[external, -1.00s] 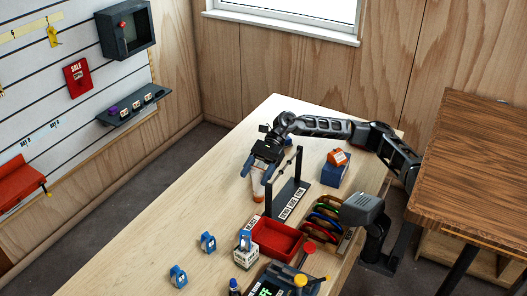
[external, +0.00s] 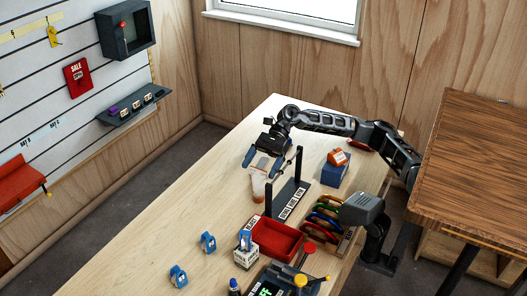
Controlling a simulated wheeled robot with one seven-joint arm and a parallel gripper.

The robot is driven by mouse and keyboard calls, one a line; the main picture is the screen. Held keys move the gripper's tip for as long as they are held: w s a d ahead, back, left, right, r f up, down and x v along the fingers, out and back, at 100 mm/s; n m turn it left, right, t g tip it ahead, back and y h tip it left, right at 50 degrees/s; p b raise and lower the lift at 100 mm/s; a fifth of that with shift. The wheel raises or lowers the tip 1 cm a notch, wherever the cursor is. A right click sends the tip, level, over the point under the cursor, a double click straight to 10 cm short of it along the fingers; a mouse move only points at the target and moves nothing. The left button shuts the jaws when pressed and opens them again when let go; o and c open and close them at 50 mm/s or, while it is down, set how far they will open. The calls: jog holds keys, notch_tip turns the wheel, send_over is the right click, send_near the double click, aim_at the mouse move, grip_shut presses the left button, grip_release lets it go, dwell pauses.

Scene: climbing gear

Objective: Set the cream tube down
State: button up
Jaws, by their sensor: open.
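The cream tube (external: 258,187), pale with an orange lower end, stands upright on the light wooden bench, left of the black rack. My gripper (external: 262,166) is open just above it, with one blue-tipped finger to each side of the tube's top. Whether a finger still touches the tube is too small to tell.
A black rack (external: 290,199) with two upright posts stands close to the right of the tube. Nearby are a red tray (external: 276,240), coloured carabiners (external: 322,219) and a blue box (external: 335,175) with an orange item on top. The bench's left side is mostly clear.

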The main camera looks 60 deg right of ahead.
jog(key=v, duration=0.9)
